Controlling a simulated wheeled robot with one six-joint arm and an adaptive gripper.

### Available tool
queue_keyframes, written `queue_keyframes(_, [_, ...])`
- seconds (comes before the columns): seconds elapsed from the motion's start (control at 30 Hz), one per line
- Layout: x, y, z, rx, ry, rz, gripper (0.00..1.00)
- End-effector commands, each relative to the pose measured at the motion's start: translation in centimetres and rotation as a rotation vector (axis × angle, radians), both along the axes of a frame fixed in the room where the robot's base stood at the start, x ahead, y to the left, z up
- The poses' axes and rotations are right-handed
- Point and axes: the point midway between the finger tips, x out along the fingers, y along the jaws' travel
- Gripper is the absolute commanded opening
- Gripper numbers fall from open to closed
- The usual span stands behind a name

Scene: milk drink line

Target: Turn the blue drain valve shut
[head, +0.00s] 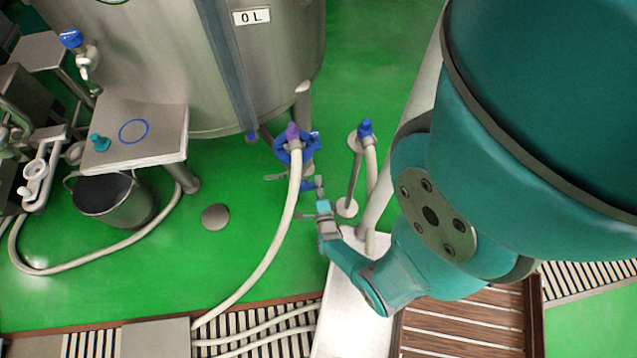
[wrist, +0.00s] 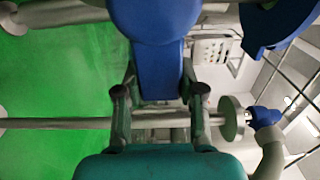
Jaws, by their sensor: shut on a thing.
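The blue drain valve's handle (head: 307,187) shows in the head view below the tank, just under a blue ring fitting (head: 283,155). In the wrist view the blue handle (wrist: 160,75) runs down from a round blue hub between my fingers. My gripper (head: 320,187) is at the handle's right end in the head view. In the wrist view my gripper (wrist: 157,95) has a finger on each side of the handle and is shut on it. The valve body is partly hidden, so I cannot tell how far it is turned.
A steel tank (head: 170,60) stands above the valve. A pale hose (head: 270,250) drops from the purple-topped fitting (head: 292,132) towards the floor grating. A blue-capped stand (head: 365,128) is close right of my gripper. A bucket (head: 112,200) is at left.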

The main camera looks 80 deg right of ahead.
Motion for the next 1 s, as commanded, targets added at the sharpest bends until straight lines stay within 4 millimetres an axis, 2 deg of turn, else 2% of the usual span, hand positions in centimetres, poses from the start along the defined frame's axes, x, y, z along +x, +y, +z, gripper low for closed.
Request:
queue_keyframes(0.07, [-0.1, 0.0, -0.2, 0.008, -0.001, -0.003, 0.0])
queue_keyframes(0.1, [-0.1, 0.0, -0.2, 0.008, -0.001, -0.003, 0.46])
queue_keyframes(0.17, [-0.1, 0.0, -0.2, 0.008, 0.0, -0.002, 0.61])
queue_keyframes(0.2, [-0.1, 0.0, -0.2, 0.008, 0.0, -0.002, 0.65])
queue_keyframes(0.57, [-0.1, 0.3, -0.1, 0.004, 0.002, 0.0, 0.65])
queue_keyframes(1.0, [-2.3, 5.7, -0.1, 0.005, 0.001, 0.004, 0.65])
